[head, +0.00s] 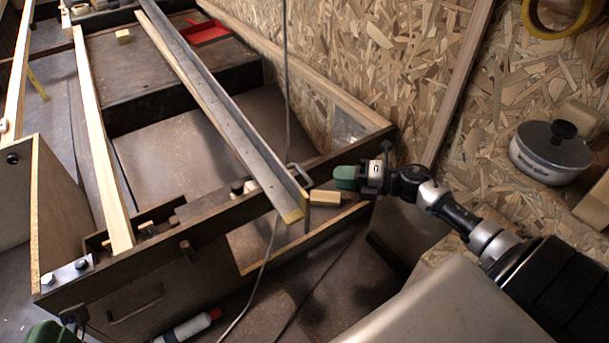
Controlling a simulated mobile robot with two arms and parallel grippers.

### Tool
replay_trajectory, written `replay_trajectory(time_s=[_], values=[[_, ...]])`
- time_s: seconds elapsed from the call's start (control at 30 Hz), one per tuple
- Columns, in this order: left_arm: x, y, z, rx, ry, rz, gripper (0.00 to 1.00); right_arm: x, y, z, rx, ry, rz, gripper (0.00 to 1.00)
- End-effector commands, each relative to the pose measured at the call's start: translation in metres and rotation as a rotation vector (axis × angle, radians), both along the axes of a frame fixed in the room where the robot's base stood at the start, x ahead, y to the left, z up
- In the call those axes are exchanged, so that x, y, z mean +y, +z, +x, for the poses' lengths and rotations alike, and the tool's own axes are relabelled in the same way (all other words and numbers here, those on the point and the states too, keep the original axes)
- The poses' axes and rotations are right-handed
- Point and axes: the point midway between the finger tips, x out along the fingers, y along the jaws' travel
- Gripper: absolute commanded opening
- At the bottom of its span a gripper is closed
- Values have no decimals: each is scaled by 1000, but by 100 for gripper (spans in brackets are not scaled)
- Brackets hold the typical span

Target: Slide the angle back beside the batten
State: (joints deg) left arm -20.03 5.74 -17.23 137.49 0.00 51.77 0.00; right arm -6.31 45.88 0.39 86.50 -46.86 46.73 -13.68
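The angle (232,122) is a long grey metal profile with small holes, running from the top of the head view down to the right. Its near end, with a yellowish edge, sticks out past the dark front rail. A thin wooden batten (190,88) lies along its left side. Another pale batten (96,130) lies apart, farther left. My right gripper (345,177), with green fingertips, is right of the angle's near end and apart from it. Its finger gap is not visible. A green piece at the bottom left edge may be my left gripper; I cannot tell.
A metal loop (298,175) is at the angle's near end, and a small wood block (325,198) lies right of it. A chipboard wall (370,60) and a round lidded tin (551,152) are at right. A red tray (205,32) lies behind.

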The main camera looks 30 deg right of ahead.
Motion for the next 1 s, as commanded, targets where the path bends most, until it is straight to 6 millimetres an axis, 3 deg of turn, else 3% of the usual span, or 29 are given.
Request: replay_trajectory(time_s=[0.1,0.5,0.9,1.0], values=[[0,-8,1,-1,1,1,100,15,-4,15,-6,1,3,25],[-2,0,9,-58,4,6,100,61,-13,62,-2,-1,4,25],[-2,2,10,-65,4,8,100,67,-13,68,-1,-3,4,25],[-2,2,10,-65,3,7,100,67,-13,68,-1,-3,4,13]])
